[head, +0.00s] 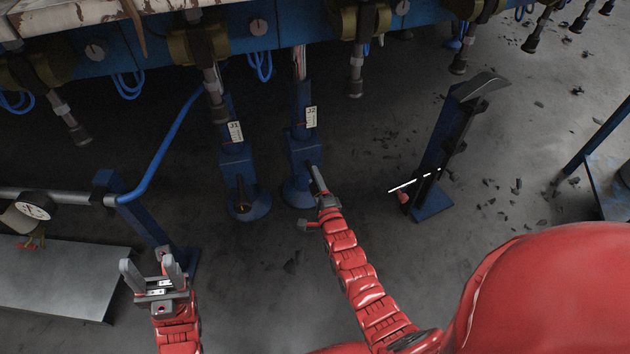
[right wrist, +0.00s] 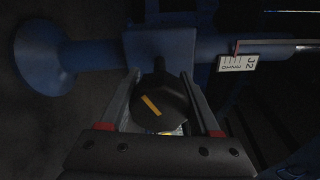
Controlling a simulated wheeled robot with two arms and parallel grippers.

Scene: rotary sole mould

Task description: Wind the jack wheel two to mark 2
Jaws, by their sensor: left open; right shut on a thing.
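Jack two is the blue jack (head: 305,152) with the white scale plate J2 (head: 311,117) on its post, standing upright on a round foot. Its wheel is a dark knob (right wrist: 160,103) with a yellow stripe, seen in the right wrist view. My right gripper (head: 319,180) is shut on this wheel, one finger on each side. The scale plate also shows in the right wrist view (right wrist: 238,63), with a thin red pointer at its edge; the exact reading is too small to tell. My left gripper (head: 153,268) is open and empty at the lower left, away from the jacks.
A second jack (head: 238,170) with plate J1 (head: 236,131) stands just left. The blue machine (head: 255,28) with hanging nozzles is overhead. Debris lies on the floor.

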